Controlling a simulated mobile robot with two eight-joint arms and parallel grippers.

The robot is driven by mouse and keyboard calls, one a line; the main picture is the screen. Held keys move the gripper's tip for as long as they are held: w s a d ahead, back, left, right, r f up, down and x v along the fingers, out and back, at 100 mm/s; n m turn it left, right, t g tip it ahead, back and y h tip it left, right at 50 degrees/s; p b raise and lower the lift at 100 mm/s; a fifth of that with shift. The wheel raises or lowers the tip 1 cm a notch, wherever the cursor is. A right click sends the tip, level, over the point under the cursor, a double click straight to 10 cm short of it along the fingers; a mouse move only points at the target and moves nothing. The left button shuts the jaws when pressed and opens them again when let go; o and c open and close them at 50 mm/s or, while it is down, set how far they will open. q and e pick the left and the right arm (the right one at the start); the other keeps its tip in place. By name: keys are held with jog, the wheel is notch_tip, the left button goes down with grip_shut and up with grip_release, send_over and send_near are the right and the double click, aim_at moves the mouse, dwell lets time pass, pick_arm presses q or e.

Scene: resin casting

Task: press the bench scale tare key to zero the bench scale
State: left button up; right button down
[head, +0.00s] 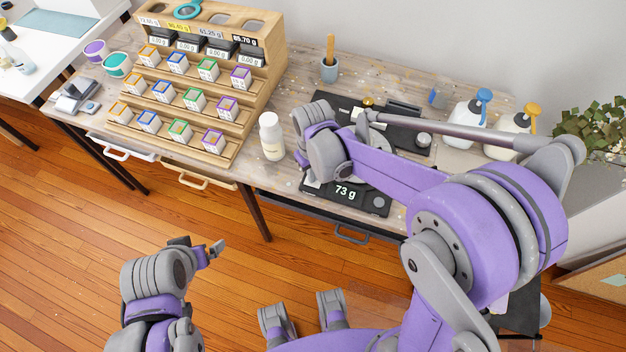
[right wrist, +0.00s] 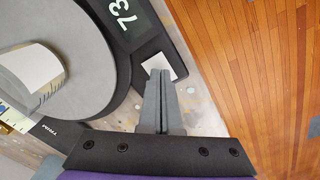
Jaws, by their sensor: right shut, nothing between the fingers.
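The bench scale (head: 345,192) is black with a round grey pan and a lit display reading 73 g. In the right wrist view its display (right wrist: 122,18) and pan (right wrist: 85,65) show. A white square key (right wrist: 158,62), seemingly the tare key, sits on the scale's front left corner, beside the display. My right gripper (head: 303,160) is shut and empty. In the right wrist view its fingertips (right wrist: 159,76) overlap the key's edge; I cannot tell whether they touch it. My left gripper (head: 214,250) hangs over the floor, away from the bench; its jaws are unclear.
A white bottle (head: 271,136) stands left of the scale. A wooden rack (head: 215,130) of small boxes is further left. Pump bottles (head: 468,112) stand behind right.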

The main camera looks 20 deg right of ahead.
jog(key=shift+f+b, duration=0.35)
jog(key=shift+f, duration=0.15)
jog(key=shift+r, duration=0.2)
jog(key=shift+r+p, duration=1.7)
jog(key=shift+r, duration=0.75)
jog(key=shift+f, duration=0.1)
jog(key=s+d+r+m+t, duration=0.2)
jog(key=s+d+r, duration=0.1)
jog(key=s, duration=0.4)
jog(key=s+d+r+m+t+p, duration=0.1)
jog(key=s+d+r+t, duration=0.2)
jog(key=s+r, duration=0.2)
jog(key=shift+s+d+m, duration=0.3)
jog(key=shift+s+m, duration=0.1)
jog(key=shift+s, duration=0.6)
